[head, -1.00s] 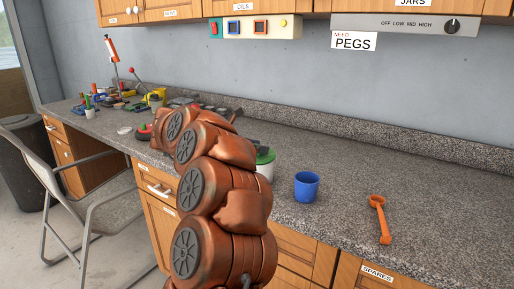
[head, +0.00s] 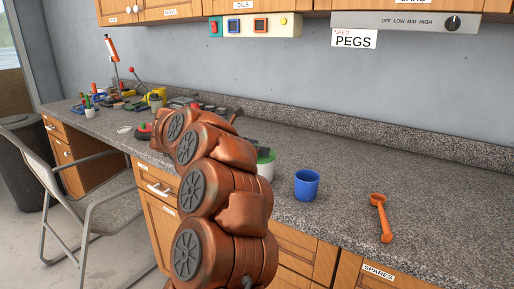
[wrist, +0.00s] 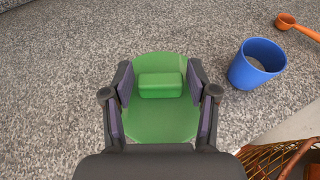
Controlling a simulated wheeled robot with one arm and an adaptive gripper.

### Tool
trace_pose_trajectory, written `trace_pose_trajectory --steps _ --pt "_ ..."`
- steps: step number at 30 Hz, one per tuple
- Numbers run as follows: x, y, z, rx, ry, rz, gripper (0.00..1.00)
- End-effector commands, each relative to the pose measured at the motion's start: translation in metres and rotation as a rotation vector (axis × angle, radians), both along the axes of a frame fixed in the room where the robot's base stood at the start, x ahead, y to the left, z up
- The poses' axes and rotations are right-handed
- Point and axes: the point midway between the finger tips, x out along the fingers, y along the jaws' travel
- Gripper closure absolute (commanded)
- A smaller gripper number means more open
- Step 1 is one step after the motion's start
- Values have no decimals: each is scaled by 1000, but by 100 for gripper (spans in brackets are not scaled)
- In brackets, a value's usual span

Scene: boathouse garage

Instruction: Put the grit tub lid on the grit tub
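The grit tub lid is a green disc (wrist: 160,118) with a raised green block handle (wrist: 161,85), seen from above in the wrist view. In the head view the green lid (head: 267,157) shows on top of a white tub (head: 266,171), partly behind my arm; whether it is fully seated I cannot tell. The lid hides the tub from above in the wrist view. My gripper (wrist: 160,82) has its fingers on either side of the handle, with a thin gap visible at the left. It looks open. In the head view my arm mostly hides it.
A blue cup (head: 307,185) stands right of the tub; it also shows in the wrist view (wrist: 257,64). An orange scoop (head: 380,218) lies farther right. A wicker basket (wrist: 285,158) is near the lower right. Tools crowd the counter's far left.

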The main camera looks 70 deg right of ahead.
Motion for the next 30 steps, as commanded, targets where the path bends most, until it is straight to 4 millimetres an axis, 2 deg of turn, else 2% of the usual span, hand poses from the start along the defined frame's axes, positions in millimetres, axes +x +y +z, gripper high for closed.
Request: trace_pose_trajectory --steps 1,3,16,30 --pt "0 0 0 0 0 0 33" --pt "0 0 0 0 0 0 27" --pt "4 5 3 0 -1 2 27" --pt "39 54 28 -2 -3 2 27"
